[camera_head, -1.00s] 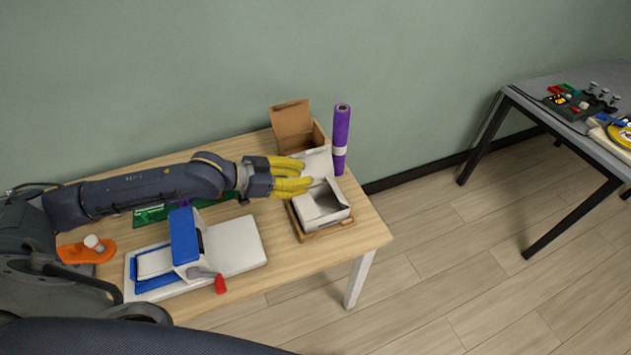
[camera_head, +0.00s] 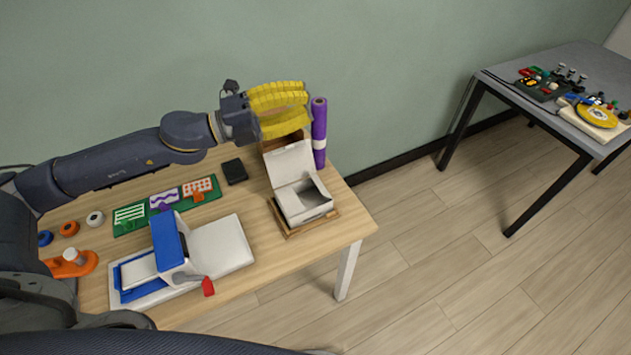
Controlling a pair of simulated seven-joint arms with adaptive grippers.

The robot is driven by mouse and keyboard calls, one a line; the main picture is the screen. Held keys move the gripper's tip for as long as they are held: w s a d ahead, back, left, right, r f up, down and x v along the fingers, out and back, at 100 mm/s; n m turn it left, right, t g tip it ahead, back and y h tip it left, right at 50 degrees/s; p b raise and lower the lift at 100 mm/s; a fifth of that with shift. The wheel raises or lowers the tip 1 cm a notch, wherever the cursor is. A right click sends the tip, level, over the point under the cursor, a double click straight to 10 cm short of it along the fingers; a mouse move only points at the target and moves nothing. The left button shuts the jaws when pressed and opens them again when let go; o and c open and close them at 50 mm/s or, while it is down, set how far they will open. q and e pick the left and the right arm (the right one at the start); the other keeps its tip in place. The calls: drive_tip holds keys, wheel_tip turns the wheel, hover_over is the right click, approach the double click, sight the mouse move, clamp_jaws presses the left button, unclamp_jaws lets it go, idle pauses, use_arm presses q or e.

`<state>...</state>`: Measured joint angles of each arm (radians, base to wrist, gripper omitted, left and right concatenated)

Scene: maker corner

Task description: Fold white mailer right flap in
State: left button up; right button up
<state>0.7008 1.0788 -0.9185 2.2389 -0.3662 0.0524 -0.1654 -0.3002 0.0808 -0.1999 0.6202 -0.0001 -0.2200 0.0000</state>
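The white mailer (camera_head: 306,212) sits on a wooden tray (camera_head: 287,227) at the right end of the wooden table. Its large lid (camera_head: 289,163) stands up at the back. A grey area shows inside the box; I cannot make out the right flap clearly. My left gripper (camera_head: 308,106), with yellow fingers, is raised above and behind the mailer, apart from it. Its fingers are spread a little and nothing shows between them. My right gripper is out of view.
A purple roll (camera_head: 319,135) stands behind the mailer, and a brown box is mostly hidden under my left gripper. A blue and white press (camera_head: 175,252) stands to the left. A green board (camera_head: 165,204) and a black block (camera_head: 234,171) lie behind it.

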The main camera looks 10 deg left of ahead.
use_arm(q)
drive_tip(key=s+d+f+m+g, duration=0.1)
drive_tip(key=s+d+m+g, duration=0.3)
drive_tip(key=m, duration=0.8)
drive_tip(key=m+y, duration=1)
drive_tip(key=m, duration=1)
approach(316, 181)
drive_tip(key=x, duration=0.9)
drive_tip(key=shift+d+f, duration=0.25)
drive_tip(key=shift+o, duration=0.3)
clamp_jaws()
